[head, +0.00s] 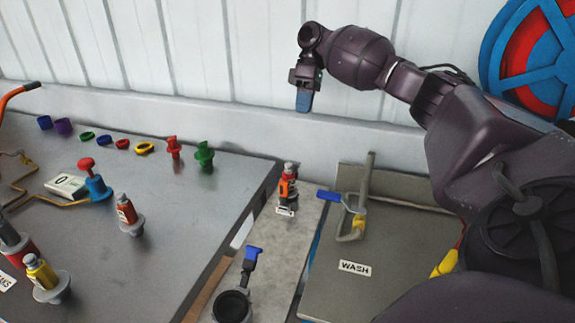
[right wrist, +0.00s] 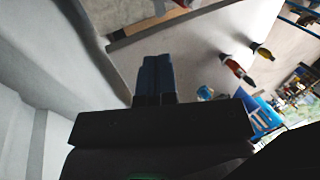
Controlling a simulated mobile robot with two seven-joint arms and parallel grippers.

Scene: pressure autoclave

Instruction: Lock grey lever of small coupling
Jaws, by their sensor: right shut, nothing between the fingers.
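My right gripper (head: 304,100) hangs in the air in front of the white wall, fingers pointing down, apart from everything on the benches. It is shut and empty; its blue fingers (right wrist: 153,78) are together in the right wrist view. Below and right of it, a grey lever-like bar (head: 370,165) stands up from a fitting with a blue handle (head: 328,196) and a yellow part (head: 358,226), on the panel behind the WASH label. A dark round fitting with a blue-tipped lever (head: 252,254) stands at the bottom centre. I cannot tell which is the small coupling. My left gripper is out of view.
The left metal bench (head: 180,215) holds red and green plugs, coloured rings and several bottle-like fittings. A blue and red wheel (head: 535,55) is at top right. The air around my right gripper is clear.

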